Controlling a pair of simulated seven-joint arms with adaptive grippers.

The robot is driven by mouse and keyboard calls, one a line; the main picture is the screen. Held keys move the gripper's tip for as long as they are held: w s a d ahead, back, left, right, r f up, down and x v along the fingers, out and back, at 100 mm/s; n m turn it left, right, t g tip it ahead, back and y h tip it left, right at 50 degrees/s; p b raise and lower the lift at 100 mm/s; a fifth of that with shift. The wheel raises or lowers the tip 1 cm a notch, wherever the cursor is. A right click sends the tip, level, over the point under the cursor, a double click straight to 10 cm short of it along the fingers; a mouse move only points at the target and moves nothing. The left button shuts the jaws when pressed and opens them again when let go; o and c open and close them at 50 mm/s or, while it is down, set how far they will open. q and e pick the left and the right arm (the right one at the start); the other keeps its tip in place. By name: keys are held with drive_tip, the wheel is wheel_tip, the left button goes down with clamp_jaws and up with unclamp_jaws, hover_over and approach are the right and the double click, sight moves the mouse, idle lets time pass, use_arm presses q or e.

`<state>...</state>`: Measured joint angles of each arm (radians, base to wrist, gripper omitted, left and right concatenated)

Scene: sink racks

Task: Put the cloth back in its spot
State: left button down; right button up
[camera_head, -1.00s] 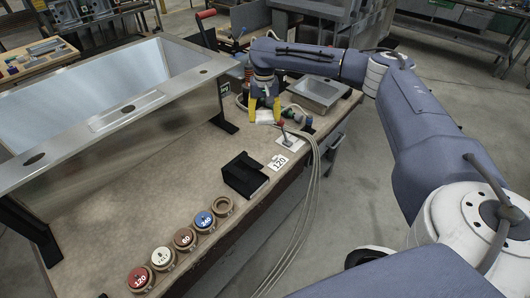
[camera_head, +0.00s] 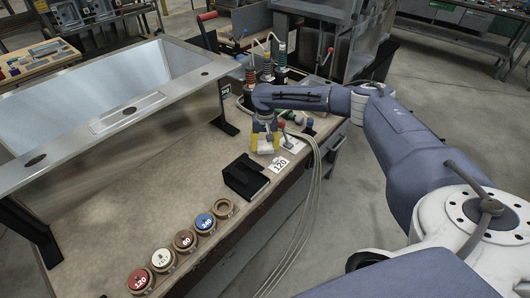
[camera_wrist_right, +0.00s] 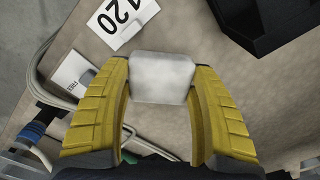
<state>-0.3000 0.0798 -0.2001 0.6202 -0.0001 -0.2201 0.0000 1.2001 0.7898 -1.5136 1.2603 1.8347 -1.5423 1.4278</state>
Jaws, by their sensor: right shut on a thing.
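The cloth is a small pale grey-white block-like pad (camera_wrist_right: 162,78), held between the yellow fingertips of my right gripper (camera_wrist_right: 162,82) in the right wrist view. In the head view my right gripper (camera_head: 265,142) points down over the bench with the cloth (camera_head: 266,149) at its tips. It is beside a white card with a small red-topped part (camera_head: 290,143), and a little behind the 120 label (camera_head: 280,164). I cannot tell whether the cloth touches the bench. My left gripper is not in view.
A black holder (camera_head: 245,178) stands in front of the gripper. A row of round discs (camera_head: 185,240) lines the front edge, with an empty ring (camera_head: 223,208) at its end. A large steel sink (camera_head: 130,100) stands left. Cables hang over the edge.

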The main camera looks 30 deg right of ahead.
sight(265, 157)
drive_tip(key=shift+f, duration=1.85)
drive_tip(key=shift+f, duration=0.1)
drive_tip(key=o, duration=1.1)
wheel_tip(265, 157, up, 12)
drive_tip(key=shift+r, duration=0.1)
drive_tip(key=shift+w, duration=0.1)
